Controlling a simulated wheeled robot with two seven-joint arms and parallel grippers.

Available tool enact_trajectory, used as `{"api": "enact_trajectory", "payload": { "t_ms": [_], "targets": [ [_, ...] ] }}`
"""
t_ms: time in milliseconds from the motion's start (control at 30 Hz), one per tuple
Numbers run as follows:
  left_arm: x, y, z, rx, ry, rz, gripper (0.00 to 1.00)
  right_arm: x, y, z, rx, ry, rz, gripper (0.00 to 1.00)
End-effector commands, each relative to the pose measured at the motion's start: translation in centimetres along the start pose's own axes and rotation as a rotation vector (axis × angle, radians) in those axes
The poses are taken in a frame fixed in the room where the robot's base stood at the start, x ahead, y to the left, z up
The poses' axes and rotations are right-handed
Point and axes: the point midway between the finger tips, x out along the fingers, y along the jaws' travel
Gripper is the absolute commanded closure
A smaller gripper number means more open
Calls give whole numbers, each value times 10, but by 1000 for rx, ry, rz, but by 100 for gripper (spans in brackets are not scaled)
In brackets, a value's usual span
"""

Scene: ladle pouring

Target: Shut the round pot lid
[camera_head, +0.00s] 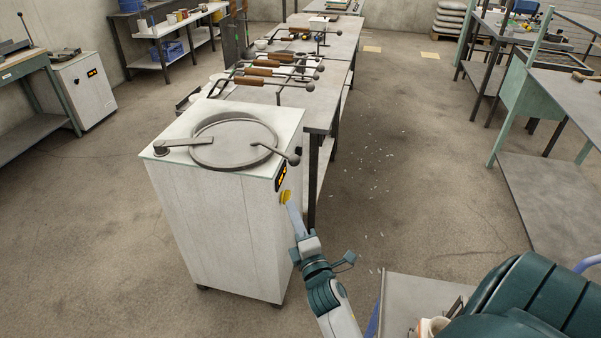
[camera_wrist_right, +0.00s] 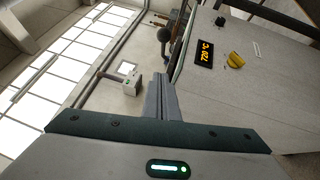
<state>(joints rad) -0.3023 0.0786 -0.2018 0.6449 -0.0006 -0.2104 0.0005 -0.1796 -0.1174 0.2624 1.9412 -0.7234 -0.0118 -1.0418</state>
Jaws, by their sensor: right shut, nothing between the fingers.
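The round grey pot lid (camera_head: 233,143) lies flat, as far as I can tell, on top of the white furnace (camera_head: 215,220). A hinge arm (camera_head: 183,143) joins it at the left, and a bar handle with a dark ball knob (camera_head: 294,160) sticks out at the right. The ball knob also shows in the right wrist view (camera_wrist_right: 163,34). My right gripper (camera_head: 290,203) is shut and empty, beside the furnace's right side, below the ball knob and close to the yellow dial (camera_head: 285,196). The shut fingers (camera_wrist_right: 160,95) point up past the furnace side in the wrist view. My left gripper is out of view.
The furnace has a lit display (camera_wrist_right: 205,53) beside its yellow dial (camera_wrist_right: 236,59). Behind it runs a grey bench (camera_head: 318,110) with several brown-handled ladles (camera_head: 265,72). A green-framed bench (camera_head: 560,100) stands at the right. Open floor (camera_head: 410,150) lies between.

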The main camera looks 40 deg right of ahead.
Motion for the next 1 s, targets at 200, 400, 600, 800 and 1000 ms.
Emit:
{"api": "enact_trajectory", "payload": {
  "t_ms": [200, 400, 600, 800, 1000],
  "targets": [
    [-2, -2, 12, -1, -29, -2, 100, -4, 2, -4, -17, -46, -27, 100],
    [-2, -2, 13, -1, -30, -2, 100, -5, 2, -4, -19, -47, -28, 100],
    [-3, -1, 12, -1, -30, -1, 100, -4, 2, -5, -18, -46, -27, 100],
    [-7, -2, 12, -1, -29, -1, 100, 7, 4, -4, -17, -46, -25, 100],
    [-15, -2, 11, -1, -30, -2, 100, 32, 5, -3, -17, -45, -25, 100]
  ]
}}
